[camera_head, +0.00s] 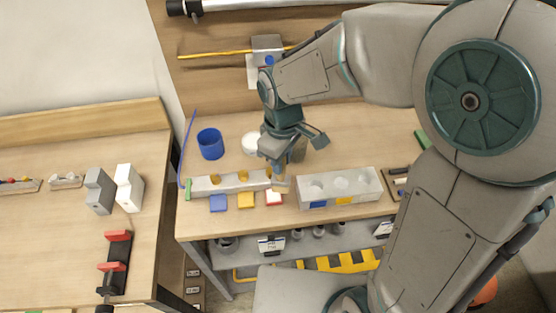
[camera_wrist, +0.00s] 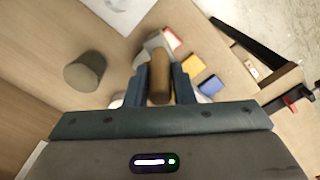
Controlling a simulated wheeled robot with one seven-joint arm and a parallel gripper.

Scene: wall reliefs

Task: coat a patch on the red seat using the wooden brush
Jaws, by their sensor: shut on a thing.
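The red seat (camera_head: 274,203) is a small square at the front of the workbench, right of a yellow square (camera_head: 246,200) and a blue square (camera_head: 218,203). It shows a pale area on its top. In the wrist view the red seat (camera_wrist: 173,38) is partly hidden. My gripper (camera_head: 280,157) is shut on the wooden brush, whose brown handle (camera_wrist: 160,78) stands between the fingers in the wrist view. In the head view the brush's lower end (camera_head: 280,184) is just behind and right of the red seat. I cannot tell whether it touches anything.
A grey bar with yellow knobs (camera_head: 228,183) lies behind the squares. A grey block with round hollows (camera_head: 340,188) is to the right. A blue cup (camera_head: 210,144), a white round dish (camera_head: 251,144) and a grey cylinder (camera_wrist: 85,72) stand near my gripper.

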